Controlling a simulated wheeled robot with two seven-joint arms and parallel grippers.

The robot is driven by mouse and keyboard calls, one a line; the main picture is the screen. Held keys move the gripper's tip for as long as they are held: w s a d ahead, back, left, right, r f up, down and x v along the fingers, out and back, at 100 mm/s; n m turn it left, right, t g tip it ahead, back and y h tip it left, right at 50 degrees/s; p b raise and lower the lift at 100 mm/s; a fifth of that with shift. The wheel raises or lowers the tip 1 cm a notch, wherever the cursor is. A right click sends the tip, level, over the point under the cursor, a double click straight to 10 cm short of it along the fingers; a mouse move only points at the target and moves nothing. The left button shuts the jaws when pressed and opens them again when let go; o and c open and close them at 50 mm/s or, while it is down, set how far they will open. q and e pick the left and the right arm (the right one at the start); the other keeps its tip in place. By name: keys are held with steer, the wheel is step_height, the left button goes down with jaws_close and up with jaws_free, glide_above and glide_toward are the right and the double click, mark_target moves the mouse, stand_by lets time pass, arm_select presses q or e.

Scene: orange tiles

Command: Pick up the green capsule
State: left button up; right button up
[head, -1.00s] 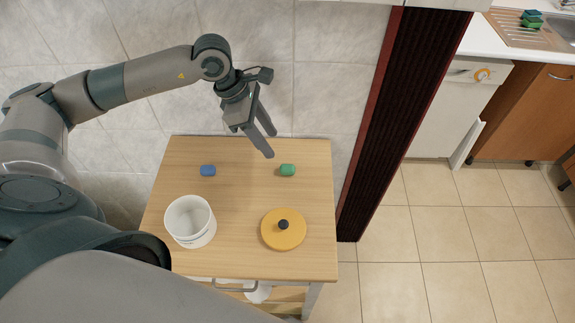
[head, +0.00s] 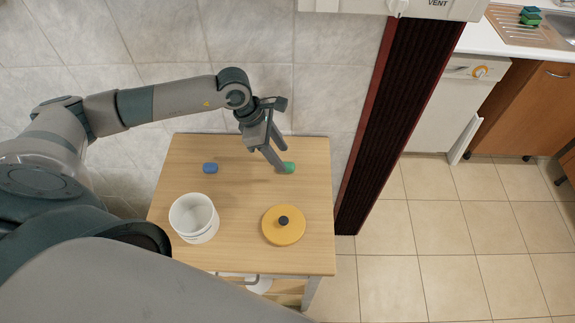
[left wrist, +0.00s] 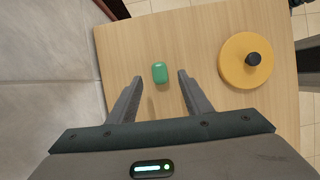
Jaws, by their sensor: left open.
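The green capsule (head: 289,168) lies on the wooden table near its far right, partly covered by a finger in the head view. In the left wrist view the green capsule (left wrist: 160,72) lies on the wood just past the fingertips, roughly centred between them. My left gripper (head: 282,159) is open and empty, pointing down at the capsule. Its two fingers (left wrist: 160,77) are apart in the left wrist view, with nothing between them. I cannot tell its exact height above the table. My right gripper is not in view.
A blue capsule (head: 210,168) lies to the left on the table (head: 240,205). A white pot (head: 194,220) stands at the front left. A yellow lid with a black knob (head: 270,232) lies at the front right. A tiled wall (head: 335,75) is close behind the table.

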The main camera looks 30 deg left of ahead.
mark_target(286, 165)
arm_select(q)
steer(key=shift+w+d+f+p, duration=0.1)
steer(key=shift+d+f+p, duration=0.1)
steer(key=shift+f+p, duration=0.45)
steer(key=shift+p+x, duration=0.6)
steer(key=shift+x, duration=0.3)
steer(key=shift+w+d+f, duration=0.1)
steer(key=shift+d+f, duration=0.05)
steer(key=shift+f, duration=0.5)
steer(key=c, duration=1.1)
